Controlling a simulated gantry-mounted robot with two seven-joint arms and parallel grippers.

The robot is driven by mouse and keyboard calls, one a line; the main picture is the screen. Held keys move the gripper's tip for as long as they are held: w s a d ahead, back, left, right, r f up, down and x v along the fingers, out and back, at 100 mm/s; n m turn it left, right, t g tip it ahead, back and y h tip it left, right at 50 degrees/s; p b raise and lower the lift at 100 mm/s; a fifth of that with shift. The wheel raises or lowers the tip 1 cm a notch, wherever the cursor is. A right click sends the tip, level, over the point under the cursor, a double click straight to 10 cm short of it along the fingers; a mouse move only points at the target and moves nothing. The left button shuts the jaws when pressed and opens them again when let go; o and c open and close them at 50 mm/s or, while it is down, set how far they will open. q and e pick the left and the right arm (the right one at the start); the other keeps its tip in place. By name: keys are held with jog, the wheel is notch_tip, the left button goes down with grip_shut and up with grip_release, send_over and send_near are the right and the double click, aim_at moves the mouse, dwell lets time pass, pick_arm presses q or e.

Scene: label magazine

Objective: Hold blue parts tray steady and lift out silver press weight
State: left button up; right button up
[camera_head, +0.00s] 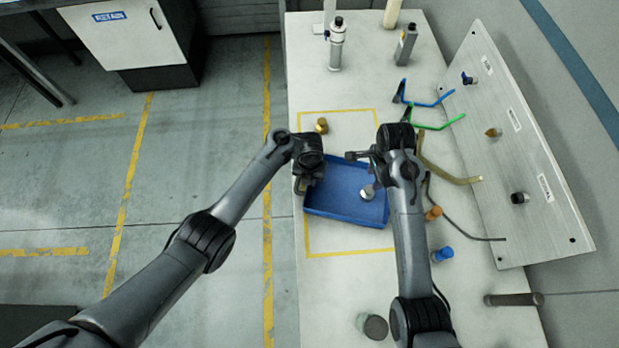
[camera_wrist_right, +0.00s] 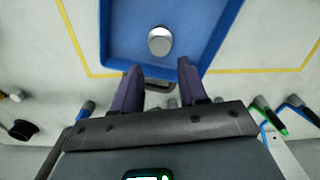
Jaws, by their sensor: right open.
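The blue parts tray (camera_head: 335,198) lies inside a yellow outline on the white table, and it fills the top of the right wrist view (camera_wrist_right: 205,28). The silver press weight (camera_head: 367,192) sits in the tray, towards its right side; it also shows in the right wrist view (camera_wrist_right: 160,41). My right gripper (camera_head: 364,156) is over the tray's far right part. Its fingers (camera_wrist_right: 160,73) are apart and empty, with the weight beyond their tips. My left gripper (camera_head: 301,184) is at the tray's left edge; its fingers are mostly hidden, and I cannot tell whether they touch the wall.
A brass piece (camera_head: 322,126) stands beyond the tray. An orange piece (camera_head: 433,213) and a blue-topped piece (camera_head: 442,254) are right of it, near my right arm. Blue and green hooks (camera_head: 437,122) and a tilted panel (camera_head: 515,150) stand at the right.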

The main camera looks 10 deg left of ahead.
pick_arm(q)
grip_shut()
dwell(0.4)
pick_arm(e)
jog(key=o, duration=0.4)
jog(key=shift+o, duration=0.2)
